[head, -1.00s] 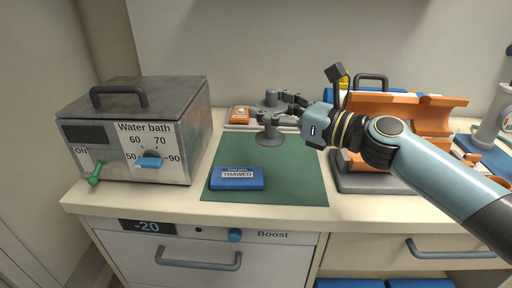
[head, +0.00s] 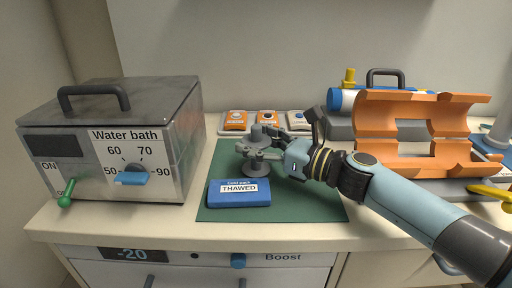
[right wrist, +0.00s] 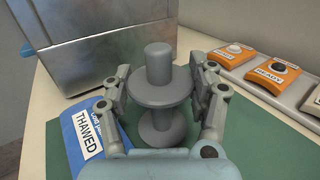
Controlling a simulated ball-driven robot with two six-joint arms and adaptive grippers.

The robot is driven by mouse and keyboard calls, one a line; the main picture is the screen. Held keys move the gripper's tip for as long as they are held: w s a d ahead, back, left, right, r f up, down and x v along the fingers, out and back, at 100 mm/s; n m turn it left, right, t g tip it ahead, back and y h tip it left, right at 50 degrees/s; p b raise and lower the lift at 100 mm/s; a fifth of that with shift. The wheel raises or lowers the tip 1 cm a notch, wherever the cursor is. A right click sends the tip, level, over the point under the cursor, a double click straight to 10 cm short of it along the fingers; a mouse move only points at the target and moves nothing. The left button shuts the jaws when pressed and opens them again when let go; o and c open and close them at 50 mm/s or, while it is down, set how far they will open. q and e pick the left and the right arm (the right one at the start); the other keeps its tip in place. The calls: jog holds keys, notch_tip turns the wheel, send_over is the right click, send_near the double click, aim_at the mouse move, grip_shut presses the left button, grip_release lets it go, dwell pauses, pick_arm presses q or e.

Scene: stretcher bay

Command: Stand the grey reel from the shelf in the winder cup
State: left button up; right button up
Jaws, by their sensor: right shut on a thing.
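The grey reel (head: 257,166) has a knob on top, a wide upper disc and a round lower disc. It is upright over the green mat, just behind the blue cold pack, and I cannot tell whether it touches the mat. My right gripper (head: 262,152) is shut on it. In the right wrist view the reel (right wrist: 160,90) stands between the two fingers of the right gripper (right wrist: 162,92), one on each side below the upper disc. I cannot make out the winder cup. My left gripper is out of view.
The blue cold pack (head: 239,193) marked THAWED lies on the green mat (head: 310,205). The water bath (head: 120,140) stands at the left. A strip of orange buttons (head: 236,121) is behind the mat. An orange cradle (head: 410,112) stands at the right. The mat's front right is clear.

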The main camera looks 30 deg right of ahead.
jog(key=shift+f, duration=0.15)
jog(key=o, duration=0.9)
jog(key=shift+c, duration=0.2)
jog(key=o, duration=0.3)
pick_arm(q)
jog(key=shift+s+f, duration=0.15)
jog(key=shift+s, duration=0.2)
pick_arm(e)
jog(key=shift+o, duration=0.2)
